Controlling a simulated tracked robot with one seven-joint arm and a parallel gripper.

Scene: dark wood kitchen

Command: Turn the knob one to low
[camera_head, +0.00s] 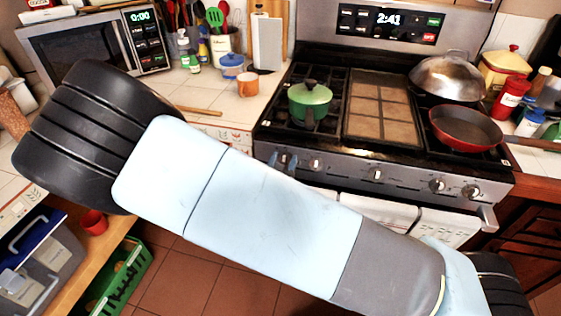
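The stove's front panel (345,170) carries a row of silver knobs. Clear ones are a left knob (315,163), a middle knob (376,174) and two right knobs (437,185) (471,191). At the far left end of the row, small dark bluish shapes cover the leftmost knob position, just above my arm's edge. They may be my gripper's fingertips, but I cannot tell for sure. My large pale blue arm crosses the view in front of the stove and hides the rest of the gripper. No knob label or setting is readable.
A green pot (310,104) stands on the left burners. A red pan (466,130) and a domed wok (447,77) stand on the right burners. The oven handle (487,218) juts out below the panel. A microwave (85,45) and an orange mug (248,84) are on the left counter.

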